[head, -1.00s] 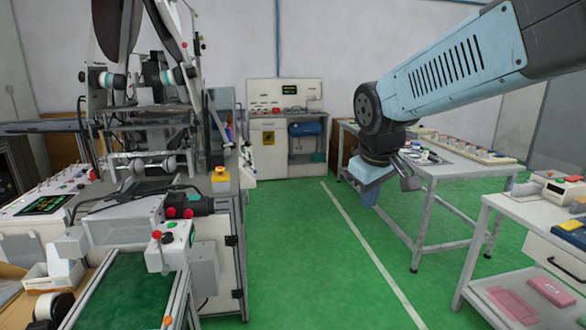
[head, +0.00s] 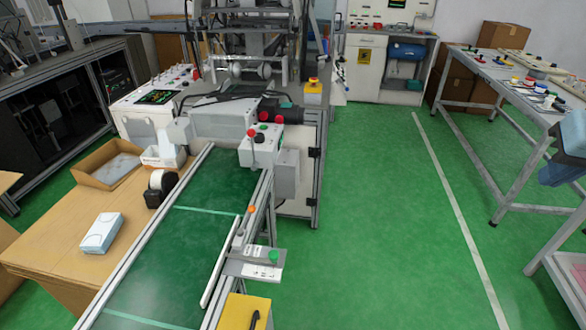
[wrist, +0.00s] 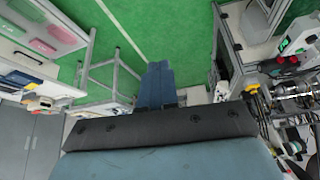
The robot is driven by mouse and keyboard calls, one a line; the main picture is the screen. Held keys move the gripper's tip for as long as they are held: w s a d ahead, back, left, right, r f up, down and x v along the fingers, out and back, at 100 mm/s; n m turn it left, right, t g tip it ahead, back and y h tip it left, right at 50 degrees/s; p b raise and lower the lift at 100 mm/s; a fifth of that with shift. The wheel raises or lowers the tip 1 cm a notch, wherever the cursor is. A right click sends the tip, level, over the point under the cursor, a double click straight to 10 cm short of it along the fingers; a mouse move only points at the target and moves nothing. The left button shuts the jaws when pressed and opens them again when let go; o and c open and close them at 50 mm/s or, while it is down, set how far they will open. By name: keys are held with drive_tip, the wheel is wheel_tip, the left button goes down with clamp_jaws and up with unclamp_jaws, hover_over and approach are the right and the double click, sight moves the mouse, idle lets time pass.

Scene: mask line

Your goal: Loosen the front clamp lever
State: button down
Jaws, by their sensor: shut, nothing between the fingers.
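A conveyor with a green belt (head: 165,255) runs through the middle of the head view. A grey clamp bracket (head: 247,268) with a green knob (head: 273,257) sits on its right rail, near a pale guide bar (head: 219,265). Farther back on that rail is a small orange knob (head: 251,209). I cannot tell for sure which of these is the front clamp lever. My gripper (wrist: 159,68) shows in the wrist view, its blue fingers together and empty, over green floor and far from the clamp. Only a blue part of my arm shows at the head view's right edge.
A control box (head: 261,145) with a red-tipped lever stands beside the belt. A yellow box (head: 244,312) is at the front. A cardboard-coloured table (head: 60,240) is left, a workbench (head: 480,70) right. Green floor (head: 390,220) is free between conveyor and workbench.

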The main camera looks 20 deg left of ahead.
drive_tip(key=w+a+f+n, duration=0.3)
drive_tip(key=w+a+n, duration=0.15)
drive_tip(key=w, duration=0.35)
drive_tip(key=w+a+f+n, duration=0.3)
drive_tip(key=w+a, duration=0.3)
drive_tip(key=w, duration=0.2)
drive_tip(key=w+a+f+n+y, duration=0.1)
drive_tip(key=w+a+f+n, duration=0.2)
drive_tip(key=a+f, duration=0.3)
drive_tip(key=w+a+f+n+y, duration=0.2)
drive_tip(key=w+a+f+n, duration=0.15)
drive_tip(key=a, duration=0.45)
drive_tip(key=s+a+f+n+g+y, duration=0.2)
drive_tip(key=s+a+f+n, duration=0.3)
drive_tip(key=a+f, duration=0.8)
drive_tip(key=s+a+f+n+g+y, duration=0.1)
drive_tip(key=s+a+f+n+y, duration=0.25)
drive_tip(key=a+f, duration=0.95)
drive_tip(key=w+a+f, duration=0.4)
drive_tip(key=a+f, duration=0.1)
drive_tip(key=a, duration=0.3)
drive_tip(key=shift+w+a+f+n+h, duration=0.2)
drive_tip(key=shift+a+f+n+h, duration=0.15)
drive_tip(key=shift+a+h, duration=0.1)
